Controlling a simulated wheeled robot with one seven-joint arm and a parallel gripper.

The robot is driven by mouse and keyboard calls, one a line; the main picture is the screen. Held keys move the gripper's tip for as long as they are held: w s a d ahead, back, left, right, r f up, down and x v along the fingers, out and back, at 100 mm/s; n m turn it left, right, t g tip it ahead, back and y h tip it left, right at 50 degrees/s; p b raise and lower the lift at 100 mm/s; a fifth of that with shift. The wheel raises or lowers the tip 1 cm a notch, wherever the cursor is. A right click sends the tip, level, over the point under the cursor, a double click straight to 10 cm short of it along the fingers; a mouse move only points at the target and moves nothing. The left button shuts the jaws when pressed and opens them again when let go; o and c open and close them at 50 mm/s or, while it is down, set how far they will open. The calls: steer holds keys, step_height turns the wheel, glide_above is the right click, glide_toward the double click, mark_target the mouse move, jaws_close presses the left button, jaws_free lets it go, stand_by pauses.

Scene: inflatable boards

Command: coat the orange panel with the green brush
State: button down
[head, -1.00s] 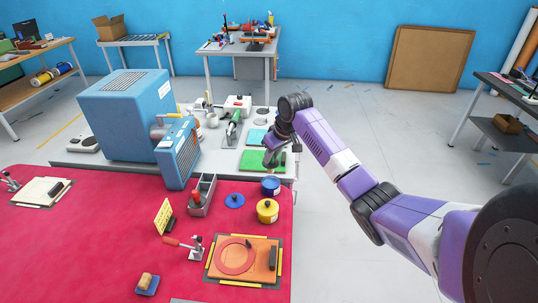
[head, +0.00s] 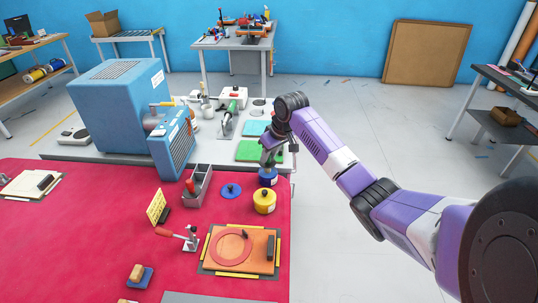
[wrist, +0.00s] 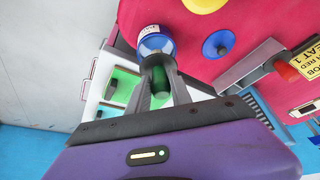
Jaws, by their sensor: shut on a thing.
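The orange panel (head: 258,262) lies flat near the front of the red table, with a red round patch (head: 230,248) on it and a dark bar at its right side. My gripper (head: 268,163) is shut on the green brush, right at the blue pot (head: 268,179). In the wrist view the green brush handle (wrist: 160,82) sits between my fingers (wrist: 161,92), and the blue pot (wrist: 155,42) with its white label is just beyond. The brush's bristles are hidden, so I cannot tell how deep they are in the pot.
A yellow pot (head: 264,203) and a flat blue lid (head: 231,191) stand beside the blue pot. A toggle clamp (head: 190,238) and a yellow sign (head: 156,207) are left of the panel. A big blue machine (head: 118,110) stands behind.

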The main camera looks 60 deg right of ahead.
steer(key=shift+f, duration=0.65)
stand_by(2.3)
steer(key=shift+r, duration=0.1)
step_height(320, 180, up, 7)
steer(key=p, duration=0.6)
steer(key=shift+p, duration=0.4)
steer(key=shift+s, duration=0.1)
stand_by(0.5)
